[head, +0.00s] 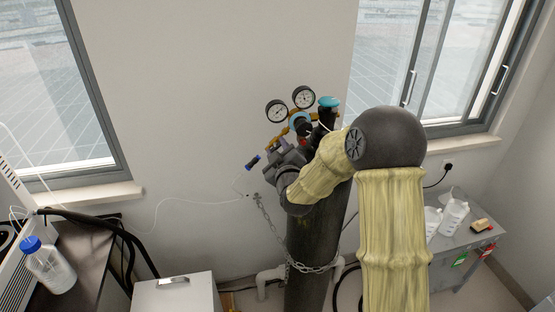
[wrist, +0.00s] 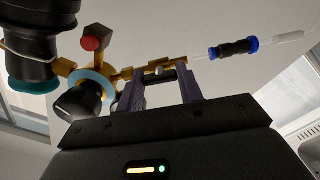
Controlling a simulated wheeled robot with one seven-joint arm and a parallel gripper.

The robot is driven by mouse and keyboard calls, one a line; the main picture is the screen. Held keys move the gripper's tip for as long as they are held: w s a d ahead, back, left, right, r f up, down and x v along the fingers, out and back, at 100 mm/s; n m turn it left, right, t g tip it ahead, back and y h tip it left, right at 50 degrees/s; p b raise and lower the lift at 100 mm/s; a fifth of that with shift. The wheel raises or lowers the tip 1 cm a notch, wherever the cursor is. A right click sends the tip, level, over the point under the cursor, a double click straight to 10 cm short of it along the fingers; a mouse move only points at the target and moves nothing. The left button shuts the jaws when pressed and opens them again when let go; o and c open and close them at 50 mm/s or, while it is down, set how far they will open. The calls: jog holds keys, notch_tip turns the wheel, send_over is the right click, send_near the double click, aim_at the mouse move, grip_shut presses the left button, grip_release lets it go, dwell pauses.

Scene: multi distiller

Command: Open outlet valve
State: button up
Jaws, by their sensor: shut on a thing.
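The outlet valve (wrist: 158,70) is a small brass fitting on the regulator's outlet line in the wrist view. My gripper (wrist: 161,80) is at it, its two fingers on either side and shut on a small part of the valve. How that part is turned is hard to tell. The brass regulator (wrist: 115,76) continues to the left, with a blue ring (wrist: 88,80) and a red-ended fitting (wrist: 93,43). In the head view my gripper (head: 285,154) is beside the regulator, and my arm and gripper hide the valve.
The dark gas cylinder (head: 312,245) is held by a chain (head: 270,218). Two gauges (head: 290,104) stand above the regulator. A black connector with blue ends (wrist: 233,49) and a clear tube lie to the right of the valve. A grey bench (head: 470,238) stands at right.

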jog(key=shift+n, duration=0.3)
jog(key=o, duration=1)
jog(key=s+d+b, duration=0.1)
jog(key=s+b, duration=0.2)
jog(key=s, duration=0.2)
jog(key=s+d+b, duration=0.1)
jog(key=s+b, duration=0.2)
jog(key=s, duration=0.3)
jog(key=s+d+b, duration=0.1)
jog(key=s+b, duration=0.2)
jog(key=s, duration=0.3)
jog(key=shift+d, duration=0.2)
jog(key=shift+f, duration=0.1)
